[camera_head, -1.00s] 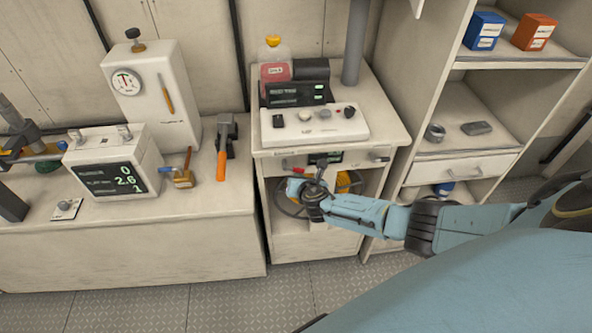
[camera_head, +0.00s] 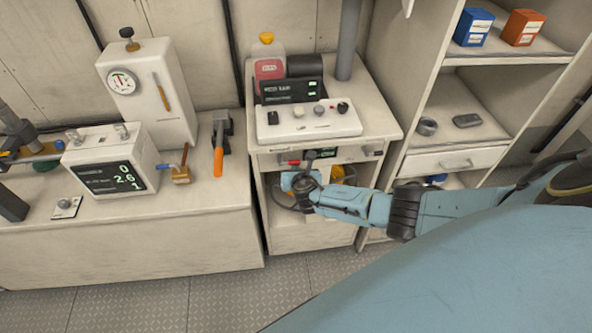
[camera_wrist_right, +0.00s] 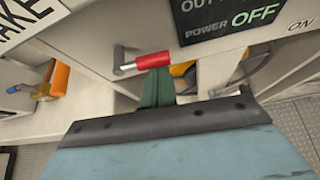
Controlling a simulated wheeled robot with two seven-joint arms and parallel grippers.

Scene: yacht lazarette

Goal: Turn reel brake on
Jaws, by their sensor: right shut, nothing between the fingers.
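A small red-handled lever (camera_head: 292,162) sits on the front of the reel cabinet, just below its top. In the right wrist view, the red handle (camera_wrist_right: 153,61) points sideways from a metal pivot. My right gripper (camera_head: 310,160) is in front of the cabinet, close to the lever. Its shut, empty greenish fingers (camera_wrist_right: 157,88) are just below the red handle in the wrist view; I cannot tell whether they touch it. A sign ending in "AKE" (camera_wrist_right: 20,18) is partly cut off at upper left. My left gripper is not in view.
A dark panel (camera_wrist_right: 235,18) reading "POWER OFF" is beside the lever. An open bay with a reel (camera_head: 283,195) lies below, partly hidden by my arm. A control box (camera_head: 308,120) stands on the cabinet top. Shelves (camera_head: 515,55) rise at right; a workbench (camera_head: 130,235) is at left.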

